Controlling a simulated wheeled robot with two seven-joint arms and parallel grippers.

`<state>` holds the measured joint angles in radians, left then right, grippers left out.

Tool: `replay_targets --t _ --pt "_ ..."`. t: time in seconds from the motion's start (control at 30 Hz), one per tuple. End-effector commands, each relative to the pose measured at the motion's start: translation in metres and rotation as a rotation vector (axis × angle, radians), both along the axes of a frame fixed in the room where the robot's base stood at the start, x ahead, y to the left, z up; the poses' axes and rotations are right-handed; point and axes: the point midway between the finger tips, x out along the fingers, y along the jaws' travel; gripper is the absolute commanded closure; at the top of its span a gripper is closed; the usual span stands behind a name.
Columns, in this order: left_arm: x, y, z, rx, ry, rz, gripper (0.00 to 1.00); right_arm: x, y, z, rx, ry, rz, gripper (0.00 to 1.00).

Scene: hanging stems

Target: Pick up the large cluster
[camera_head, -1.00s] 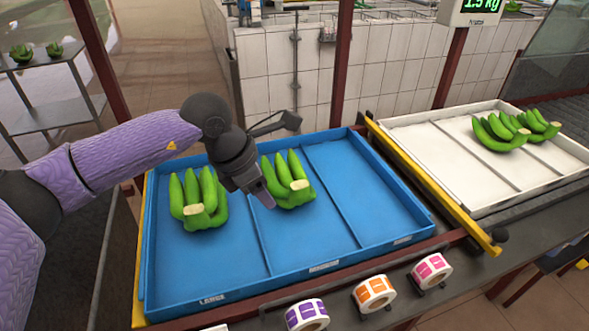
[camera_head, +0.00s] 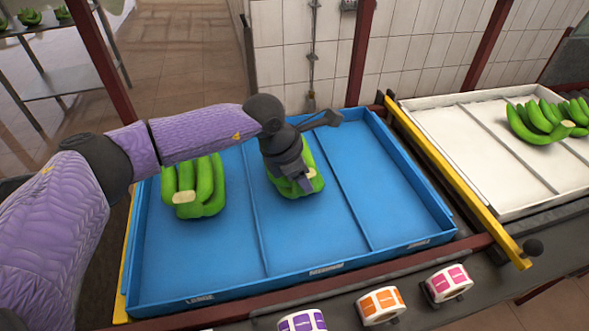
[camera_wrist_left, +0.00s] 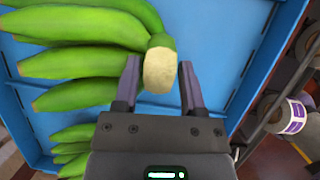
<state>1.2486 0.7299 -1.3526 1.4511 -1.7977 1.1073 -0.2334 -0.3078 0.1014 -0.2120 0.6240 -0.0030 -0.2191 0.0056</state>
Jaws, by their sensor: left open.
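A green banana cluster (camera_head: 310,160) lies in the middle compartment of the blue tray (camera_head: 330,240), partly hidden by my left gripper (camera_head: 304,184). In the left wrist view, its pale cut crown (camera_wrist_left: 160,70) lies between the two fingers of my left gripper (camera_wrist_left: 160,85), which is open, with a gap beside the crown. Another green cluster (camera_head: 195,185) lies in the left compartment. More clusters (camera_head: 540,120) lie in the white tray (camera_head: 450,150) at right. The frames do not settle which is the large one. My right gripper is out of view.
The blue tray's right compartment (camera_head: 375,170) is empty. Low dividers and raised walls bound the compartments. A yellow rail (camera_head: 455,190) runs between the trays. Several label rolls, one orange (camera_head: 380,305), stand along the front edge. A metal shelf (camera_head: 60,80) is at far left.

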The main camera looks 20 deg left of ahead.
Motion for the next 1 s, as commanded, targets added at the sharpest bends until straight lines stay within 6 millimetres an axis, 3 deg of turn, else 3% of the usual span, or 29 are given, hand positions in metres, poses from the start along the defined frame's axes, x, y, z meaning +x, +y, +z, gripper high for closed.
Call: replay_targets --t 0.17,0.4,0.83,1.0 --pt "0.000 0.000 0.001 0.000 0.000 0.000 0.49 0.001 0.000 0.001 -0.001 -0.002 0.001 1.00" --pt "0.000 0.000 0.001 0.000 0.000 -0.001 1.00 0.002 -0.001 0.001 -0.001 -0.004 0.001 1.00" --pt "0.001 0.000 0.006 -0.001 -0.007 -0.001 1.00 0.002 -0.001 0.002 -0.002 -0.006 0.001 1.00" --pt "0.002 0.000 0.041 -0.003 -0.011 -0.002 1.00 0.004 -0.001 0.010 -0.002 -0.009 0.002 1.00"
